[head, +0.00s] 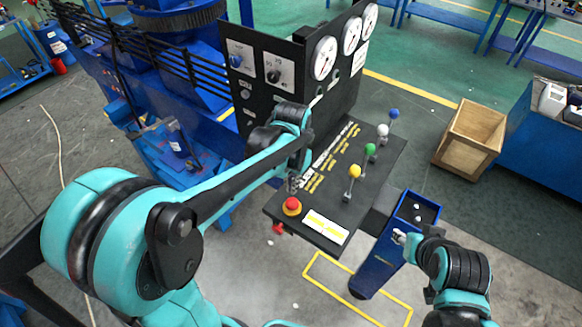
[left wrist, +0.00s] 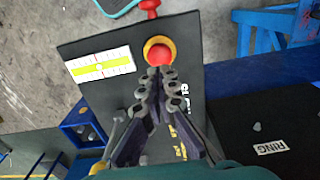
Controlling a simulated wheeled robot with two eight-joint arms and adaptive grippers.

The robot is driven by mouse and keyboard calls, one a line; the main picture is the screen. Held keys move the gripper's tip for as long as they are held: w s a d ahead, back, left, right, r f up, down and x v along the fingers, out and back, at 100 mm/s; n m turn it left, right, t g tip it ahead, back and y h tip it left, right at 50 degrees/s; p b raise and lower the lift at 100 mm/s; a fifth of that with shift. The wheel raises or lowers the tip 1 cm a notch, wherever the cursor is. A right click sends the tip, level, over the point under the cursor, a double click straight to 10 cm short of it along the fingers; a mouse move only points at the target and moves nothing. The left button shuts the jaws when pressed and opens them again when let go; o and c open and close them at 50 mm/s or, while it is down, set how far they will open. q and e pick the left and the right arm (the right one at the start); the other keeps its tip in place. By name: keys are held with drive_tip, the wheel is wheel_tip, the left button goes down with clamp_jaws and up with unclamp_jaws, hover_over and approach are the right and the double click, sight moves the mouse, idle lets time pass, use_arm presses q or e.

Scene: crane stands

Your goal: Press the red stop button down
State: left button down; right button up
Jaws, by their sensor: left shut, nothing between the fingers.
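The red stop button (head: 291,204) sits in a yellow ring at the near left corner of the black control panel (head: 330,205). It also shows in the left wrist view (left wrist: 158,53), where its red cap is partly overlapped by my fingertips. My left gripper (head: 293,184) is shut and empty, its fingers pointing down close to the button. In the left wrist view its fingertips (left wrist: 158,73) lie at the button's edge; I cannot tell whether they touch. My right gripper (head: 400,238) is beside the blue pedestal box, small, and its fingers are unclear.
Levers with yellow (head: 354,171), green (head: 370,149), white and blue knobs stand along the panel. An upright gauge board (head: 290,75) rises behind. A blue bin (head: 385,250) is at the right, and a wooden crate (head: 470,140) lies beyond.

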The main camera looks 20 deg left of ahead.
use_arm(q)
wheel_tip(320, 180, up, 8)
drive_tip(key=shift+w+f, duration=0.1)
drive_tip(key=shift+f, duration=0.05)
idle(0.3)
idle(0.3)
